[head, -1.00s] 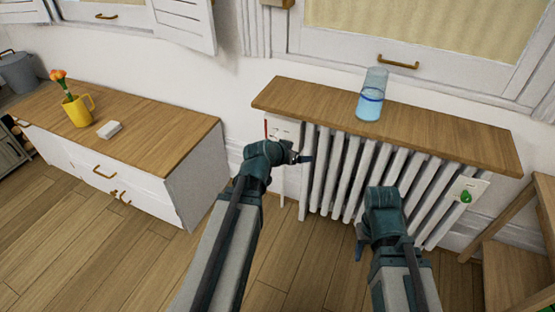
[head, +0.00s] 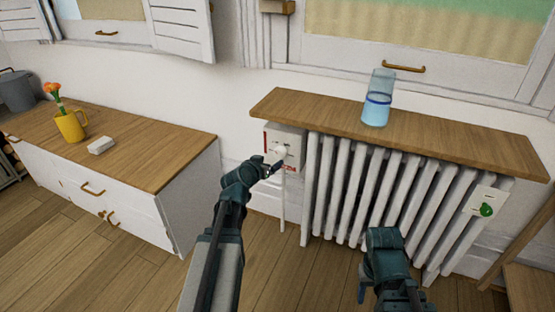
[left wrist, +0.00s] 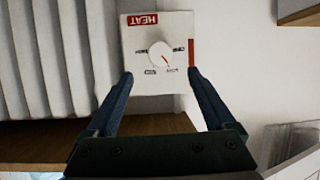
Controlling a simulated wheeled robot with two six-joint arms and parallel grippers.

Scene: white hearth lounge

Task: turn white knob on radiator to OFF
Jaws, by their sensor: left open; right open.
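The white knob (head: 281,151) sits on a pale control plate (head: 270,133) at the left end of the radiator (head: 375,190). In the left wrist view the round knob (left wrist: 160,55) has a red pointer line slanting toward the lower right. Small marks ring it, too small to read surely, and a red HEAT label (left wrist: 142,19) is on the plate. My left gripper (head: 272,168) is open in front of the plate. Its fingertips (left wrist: 160,78) stand either side of the knob's line, with nothing between them; contact is not visible. My right gripper (head: 366,291) is low before the radiator, empty.
A wooden shelf (head: 440,143) covers the radiator's top and carries a blue glass (head: 378,98). A green knob (head: 486,209) is on a plate at the right end. A wooden-topped cabinet (head: 150,160) with a yellow mug (head: 71,127) stands left. Wooden furniture (head: 530,285) stands at right.

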